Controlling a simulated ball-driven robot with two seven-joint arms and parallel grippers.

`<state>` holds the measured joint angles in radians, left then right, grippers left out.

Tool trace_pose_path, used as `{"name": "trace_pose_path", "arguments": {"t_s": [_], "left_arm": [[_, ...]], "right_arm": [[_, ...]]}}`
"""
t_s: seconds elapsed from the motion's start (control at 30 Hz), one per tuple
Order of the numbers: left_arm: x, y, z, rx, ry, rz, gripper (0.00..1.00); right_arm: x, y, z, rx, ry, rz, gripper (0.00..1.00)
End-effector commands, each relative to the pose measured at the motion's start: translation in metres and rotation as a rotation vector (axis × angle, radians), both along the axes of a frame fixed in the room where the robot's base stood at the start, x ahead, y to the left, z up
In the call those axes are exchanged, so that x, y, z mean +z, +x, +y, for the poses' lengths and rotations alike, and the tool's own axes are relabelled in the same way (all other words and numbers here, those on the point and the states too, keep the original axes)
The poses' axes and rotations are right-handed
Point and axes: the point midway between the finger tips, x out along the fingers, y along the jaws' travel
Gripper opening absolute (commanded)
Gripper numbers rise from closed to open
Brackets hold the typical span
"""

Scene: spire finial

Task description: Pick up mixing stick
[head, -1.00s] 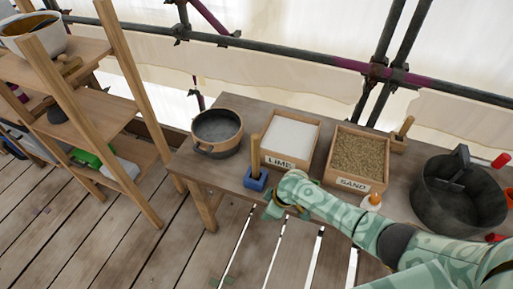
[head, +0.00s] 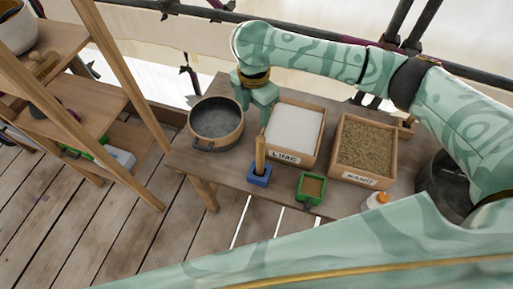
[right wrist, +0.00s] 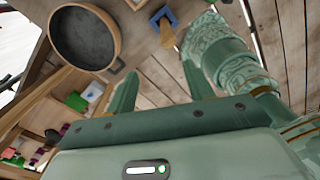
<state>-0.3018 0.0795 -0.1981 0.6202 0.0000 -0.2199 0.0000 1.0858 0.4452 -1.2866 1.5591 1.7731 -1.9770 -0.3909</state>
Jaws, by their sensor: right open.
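The mixing stick (head: 260,153) is a pale wooden rod standing upright in a small blue holder (head: 259,179) near the table's front edge. In the right wrist view, the stick (right wrist: 168,36) and the blue holder (right wrist: 163,13) show beyond the fingers. My right gripper (head: 257,108) reaches in over the table, beside the lime tray, just behind and above the stick's top. It also shows in the right wrist view (right wrist: 157,85), with its fingers apart and nothing between them. My left gripper does not show.
A dark round pan (head: 217,121) stands left of the stick. The lime tray (head: 287,158) and the sand tray (head: 357,180) stand to its right. A small green box (head: 311,187) and a white bottle (head: 376,201) are near the front edge. A wooden shelf (head: 112,101) stands at left.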

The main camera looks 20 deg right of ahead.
Motion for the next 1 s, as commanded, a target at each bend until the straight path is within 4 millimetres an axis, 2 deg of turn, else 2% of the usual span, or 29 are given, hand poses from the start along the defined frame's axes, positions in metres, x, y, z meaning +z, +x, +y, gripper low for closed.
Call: {"name": "trace_pose_path", "arguments": {"t_s": [0.03,0.2,0.33,0.47,0.57,0.63,0.77,0.9,1.0], "left_arm": [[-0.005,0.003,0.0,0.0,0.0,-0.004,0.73],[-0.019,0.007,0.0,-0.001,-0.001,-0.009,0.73],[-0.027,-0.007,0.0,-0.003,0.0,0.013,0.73],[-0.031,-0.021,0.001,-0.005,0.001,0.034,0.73],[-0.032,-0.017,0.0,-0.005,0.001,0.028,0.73],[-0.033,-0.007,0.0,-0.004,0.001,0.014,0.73],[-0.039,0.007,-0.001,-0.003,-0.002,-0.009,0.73],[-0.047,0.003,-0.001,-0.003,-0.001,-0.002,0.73],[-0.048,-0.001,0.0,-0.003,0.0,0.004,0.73]], "right_arm": [[-0.013,-0.002,0.0,-0.002,0.001,0.005,0.52],[-0.057,-0.005,0.0,-0.003,0.001,0.003,0.52],[-0.084,-0.002,0.0,-0.005,0.002,0.004,0.52],[-0.099,-0.001,-0.001,-0.004,0.002,0.001,0.52],[-0.103,-0.001,-0.001,-0.003,0.003,0.001,0.52],[-0.108,-0.002,-0.003,-0.003,0.002,0.002,0.52],[-0.126,-0.003,-0.011,-0.005,0.001,0.003,0.52],[-0.149,-0.004,-0.015,-0.004,0.002,0.003,0.52],[-0.154,-0.003,-0.015,-0.003,0.001,0.0,0.52]]}}
